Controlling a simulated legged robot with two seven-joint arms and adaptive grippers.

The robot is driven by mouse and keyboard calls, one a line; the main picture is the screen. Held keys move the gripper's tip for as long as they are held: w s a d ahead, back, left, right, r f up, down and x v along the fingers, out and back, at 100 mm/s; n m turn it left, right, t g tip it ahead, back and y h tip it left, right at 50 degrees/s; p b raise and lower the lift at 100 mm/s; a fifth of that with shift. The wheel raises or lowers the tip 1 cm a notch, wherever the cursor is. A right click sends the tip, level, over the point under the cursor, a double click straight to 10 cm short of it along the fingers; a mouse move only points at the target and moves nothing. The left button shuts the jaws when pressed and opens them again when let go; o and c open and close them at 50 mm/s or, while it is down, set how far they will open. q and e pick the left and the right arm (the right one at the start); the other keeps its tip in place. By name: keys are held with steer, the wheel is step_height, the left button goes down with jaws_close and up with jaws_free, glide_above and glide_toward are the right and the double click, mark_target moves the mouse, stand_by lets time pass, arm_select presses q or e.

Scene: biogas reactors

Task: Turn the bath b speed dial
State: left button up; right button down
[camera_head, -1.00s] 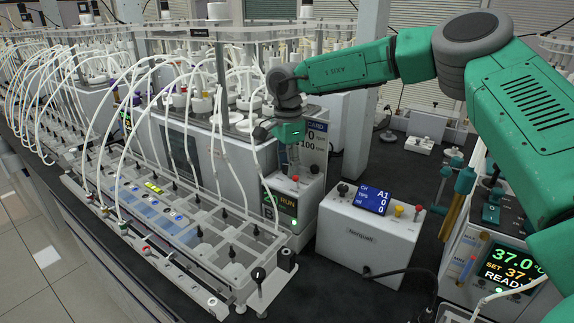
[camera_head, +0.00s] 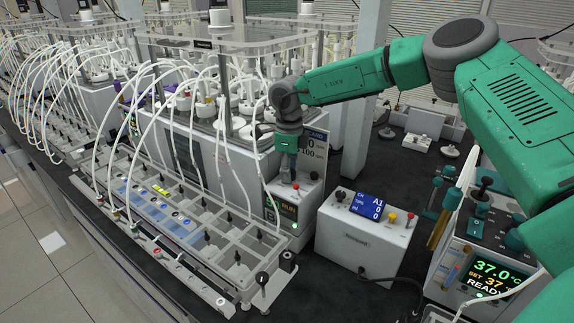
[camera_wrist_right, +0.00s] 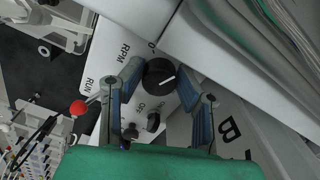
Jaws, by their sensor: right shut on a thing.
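The bath B speed dial is a black round knob with a white pointer line (camera_wrist_right: 158,77). It sits on a white panel marked RPM and RUN in the right wrist view. My right gripper (camera_wrist_right: 159,80) has one blue-grey finger on each side of the knob and is shut on it. In the head view my right gripper (camera_head: 288,168) points down onto the top of the bath B control box (camera_head: 309,199), and the knob is hidden there. My left gripper is not in view.
A white pump box (camera_head: 362,238) stands to the right. Tubes (camera_head: 262,165) and a clear-lidded reactor bath (camera_head: 225,150) stand close on the left.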

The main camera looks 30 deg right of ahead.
steer(key=m, duration=0.1)
steer(key=m+p, duration=0.1)
steer(key=m, duration=0.1)
steer(key=shift+w+d+r, duration=0.15)
steer(key=shift+d+r, duration=0.05)
steer(key=shift+r, duration=0.1)
steer(key=m+p, duration=0.1)
steer(key=m, duration=0.2)
steer(key=shift+m, duration=0.3)
steer(key=m+p, duration=0.1)
steer(key=m, duration=0.5)
steer(key=shift+f+p, duration=0.2)
steer(key=shift+p, duration=0.2)
steer(key=c, duration=1.5)
jaws_free()
steer(key=shift+s, duration=0.2)
steer(key=shift+o, duration=0.2)
steer(key=shift+r, duration=0.2)
step_height(320, 180, up, 11)
steer(key=shift+r, duration=0.15)
